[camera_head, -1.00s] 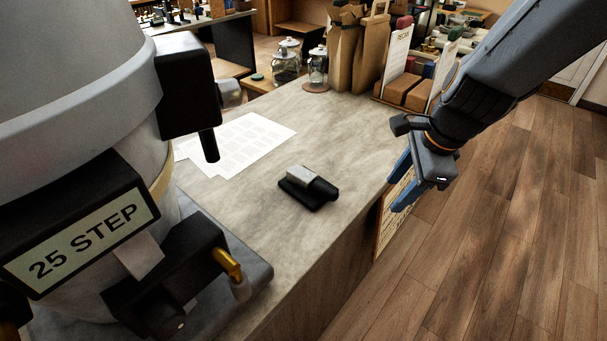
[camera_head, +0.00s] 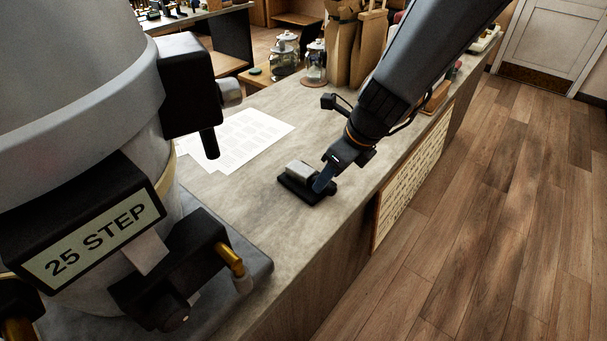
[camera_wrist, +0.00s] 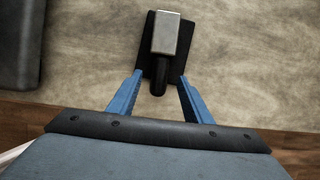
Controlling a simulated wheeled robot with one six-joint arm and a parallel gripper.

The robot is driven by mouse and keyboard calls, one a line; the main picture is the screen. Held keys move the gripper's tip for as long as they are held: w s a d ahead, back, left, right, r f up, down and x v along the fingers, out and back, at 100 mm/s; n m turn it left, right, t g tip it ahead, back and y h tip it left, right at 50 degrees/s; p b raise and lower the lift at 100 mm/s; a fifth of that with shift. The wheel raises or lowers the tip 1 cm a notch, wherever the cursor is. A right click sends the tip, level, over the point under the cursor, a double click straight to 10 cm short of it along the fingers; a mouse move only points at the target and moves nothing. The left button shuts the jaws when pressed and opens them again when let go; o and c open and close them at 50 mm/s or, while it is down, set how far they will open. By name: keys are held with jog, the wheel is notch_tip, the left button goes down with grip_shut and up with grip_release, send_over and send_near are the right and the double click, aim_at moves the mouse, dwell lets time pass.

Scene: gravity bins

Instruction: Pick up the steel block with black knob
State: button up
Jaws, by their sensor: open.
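The steel block with black knob (camera_head: 299,170) lies on a black base on the stone counter, near its front edge. In the wrist view the steel block (camera_wrist: 171,36) is at the top centre, with its rounded black knob (camera_wrist: 158,78) pointing towards my gripper. My gripper (camera_head: 323,183) is at the knob end of the block in the head view, hiding part of it. In the wrist view my gripper (camera_wrist: 160,82) has its blue fingers apart, one on each side of the knob end, with nothing held. Contact cannot be told.
A large grey container labelled "25 STEP" (camera_head: 100,240) stands at the left. White printed sheets (camera_head: 245,138) lie behind the block. Glass jars (camera_head: 316,62) and paper bags (camera_head: 345,45) stand at the back. The counter's front edge is close, with wood floor beyond.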

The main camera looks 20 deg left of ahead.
jog(key=shift+x, duration=0.85)
jog(key=shift+c, duration=0.2)
grip_shut()
jog(key=shift+r, duration=0.1)
